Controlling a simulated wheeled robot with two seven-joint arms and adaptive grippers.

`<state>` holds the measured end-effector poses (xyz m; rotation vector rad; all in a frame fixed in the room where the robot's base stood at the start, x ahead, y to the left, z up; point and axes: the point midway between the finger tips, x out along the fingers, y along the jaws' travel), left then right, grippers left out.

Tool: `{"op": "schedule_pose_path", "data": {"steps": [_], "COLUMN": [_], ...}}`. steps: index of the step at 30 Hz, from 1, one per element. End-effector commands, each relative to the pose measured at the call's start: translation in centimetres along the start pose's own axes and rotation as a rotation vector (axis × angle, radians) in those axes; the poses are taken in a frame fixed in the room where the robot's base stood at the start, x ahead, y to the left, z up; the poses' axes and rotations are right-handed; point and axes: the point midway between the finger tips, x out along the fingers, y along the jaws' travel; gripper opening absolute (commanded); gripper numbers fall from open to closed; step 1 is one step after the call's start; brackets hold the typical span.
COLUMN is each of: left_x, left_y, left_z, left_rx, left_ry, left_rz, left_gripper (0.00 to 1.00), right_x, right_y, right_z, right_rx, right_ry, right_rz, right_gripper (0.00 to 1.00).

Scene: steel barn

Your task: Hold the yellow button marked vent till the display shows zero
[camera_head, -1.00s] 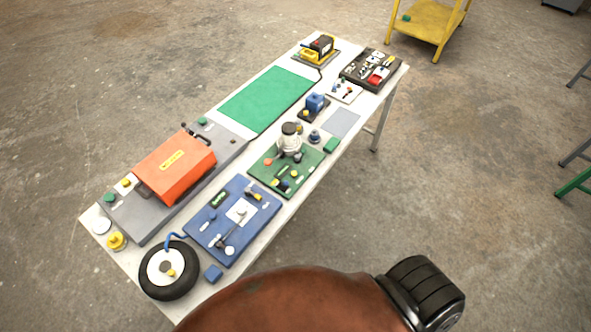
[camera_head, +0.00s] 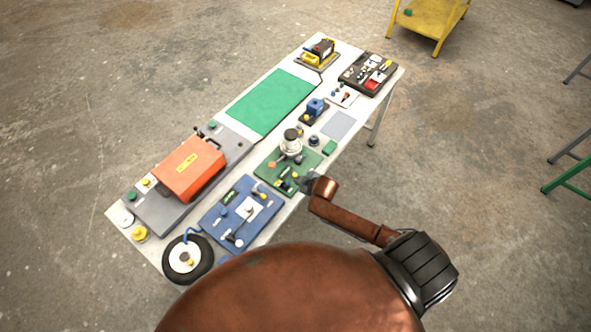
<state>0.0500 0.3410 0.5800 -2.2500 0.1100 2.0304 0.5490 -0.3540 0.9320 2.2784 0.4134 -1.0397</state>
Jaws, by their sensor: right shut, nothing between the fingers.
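A blue panel (camera_head: 215,226) lies on the white table with a small dark display (camera_head: 229,197); its digits are too small to read. A small yellow part (camera_head: 265,194) sits near the panel's right corner; I cannot read any label that marks it as vent. A blue hose (camera_head: 192,233) runs from the panel to a black tyre (camera_head: 172,268). My right gripper (camera_head: 306,183) is shut and empty, at the right edge of the green panel (camera_head: 267,173), right of the blue panel. I cannot tell whether it touches anything. My left gripper is out of view.
An orange case (camera_head: 179,178) on a grey base stands on the left. A green mat (camera_head: 270,103) lies behind it. The green panel carries a pale round device (camera_head: 291,146) and small knobs. My right arm covers part of the table's front edge.

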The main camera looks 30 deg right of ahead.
Motion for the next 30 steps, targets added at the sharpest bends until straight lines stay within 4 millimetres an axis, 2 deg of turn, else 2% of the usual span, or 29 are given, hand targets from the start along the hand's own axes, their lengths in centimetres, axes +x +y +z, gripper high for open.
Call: {"op": "schedule_pose_path", "data": {"steps": [1, 3, 6, 9, 23, 30], "left_x": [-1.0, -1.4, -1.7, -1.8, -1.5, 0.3], "left_y": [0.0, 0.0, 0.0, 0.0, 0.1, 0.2], "left_z": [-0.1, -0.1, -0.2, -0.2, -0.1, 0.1], "left_rx": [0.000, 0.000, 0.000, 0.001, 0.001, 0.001], "left_ry": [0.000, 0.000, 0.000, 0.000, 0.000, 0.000], "left_rz": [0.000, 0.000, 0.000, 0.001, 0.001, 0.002], "left_gripper": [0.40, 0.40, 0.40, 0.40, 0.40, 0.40], "right_x": [-0.7, -0.8, -0.7, -0.7, -0.5, 0.8], "right_y": [2.3, 4.2, 6.2, 7.1, 7.2, 6.6], "right_z": [-1.9, -3.4, -4.8, -5.3, -5.3, -4.4], "right_rx": [-0.045, -0.089, -0.133, -0.153, -0.156, -0.156], "right_ry": [0.020, 0.044, 0.067, 0.078, 0.081, 0.081], "right_rz": [0.015, 0.029, 0.045, 0.052, 0.054, 0.054], "right_gripper": [0.00, 0.00, 0.00, 0.00, 0.00, 0.00]}}
